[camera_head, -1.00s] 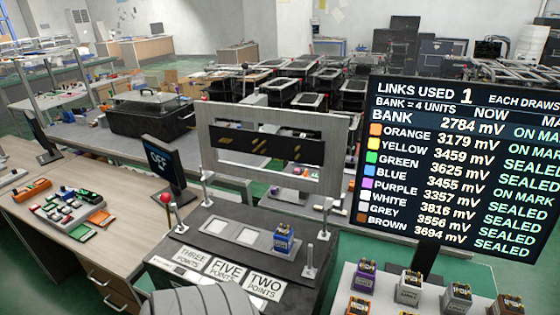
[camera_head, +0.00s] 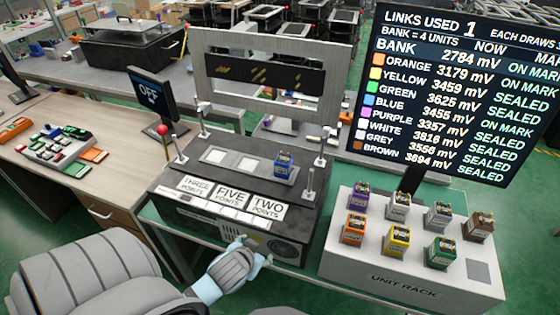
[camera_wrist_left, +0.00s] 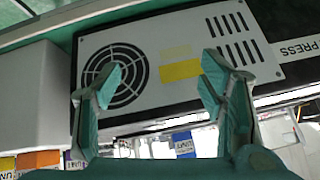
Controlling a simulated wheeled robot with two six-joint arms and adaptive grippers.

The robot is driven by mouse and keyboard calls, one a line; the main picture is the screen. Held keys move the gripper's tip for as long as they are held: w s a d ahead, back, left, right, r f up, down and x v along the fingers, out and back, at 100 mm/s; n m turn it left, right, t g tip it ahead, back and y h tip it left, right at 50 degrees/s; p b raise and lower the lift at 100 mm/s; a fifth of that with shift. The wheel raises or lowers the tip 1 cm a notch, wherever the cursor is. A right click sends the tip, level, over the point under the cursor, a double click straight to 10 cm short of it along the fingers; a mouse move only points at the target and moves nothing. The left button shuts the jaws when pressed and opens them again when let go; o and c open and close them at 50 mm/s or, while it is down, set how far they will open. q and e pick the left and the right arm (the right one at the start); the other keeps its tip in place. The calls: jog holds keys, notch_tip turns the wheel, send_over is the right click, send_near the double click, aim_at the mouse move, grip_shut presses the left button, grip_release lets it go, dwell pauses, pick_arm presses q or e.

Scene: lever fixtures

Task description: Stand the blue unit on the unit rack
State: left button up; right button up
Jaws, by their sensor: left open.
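The blue unit (camera_head: 284,164) stands upright on the right-hand pad of the dark press fixture, behind the TWO POINTS label. The unit rack (camera_head: 395,262) is the white stepped block to the right. It holds purple, white, grey and brown units in its back row and orange, yellow and green units in front. A bare grey square (camera_head: 479,271) shows at its front right. My left gripper (camera_head: 240,246) is in front of the fixture's front panel, below the blue unit. In the left wrist view its fingers (camera_wrist_left: 160,85) are apart with nothing between them. My right gripper is not seen.
A red-knobbed lever (camera_head: 164,131) and metal posts (camera_head: 309,181) stand around the fixture, with an upright framed panel (camera_head: 268,80) behind. A large readout screen (camera_head: 455,95) stands behind the rack. An OFF screen (camera_head: 153,97) and coloured link pieces (camera_head: 62,146) are on the left desk.

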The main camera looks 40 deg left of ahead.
pick_arm(q)
jog(key=shift+n+t+y, duration=0.4)
jog(key=shift+t, duration=0.5)
jog(key=w+r, duration=0.1)
jog(key=r, duration=0.3)
jog(key=w+a+r, duration=0.1)
jog(key=r, duration=0.1)
jog(key=shift+w+r, duration=0.2)
jog(key=shift+w, duration=0.15)
jog(key=n+t, duration=0.1)
jog(key=t, duration=0.4)
send_near(282, 161)
jog(key=shift+y, duration=0.4)
jog(key=x, duration=1.2)
jog(key=shift+d+f, duration=0.15)
jog(key=shift+d, duration=0.05)
jog(key=shift+s, duration=0.1)
jog(key=c, duration=1.5)
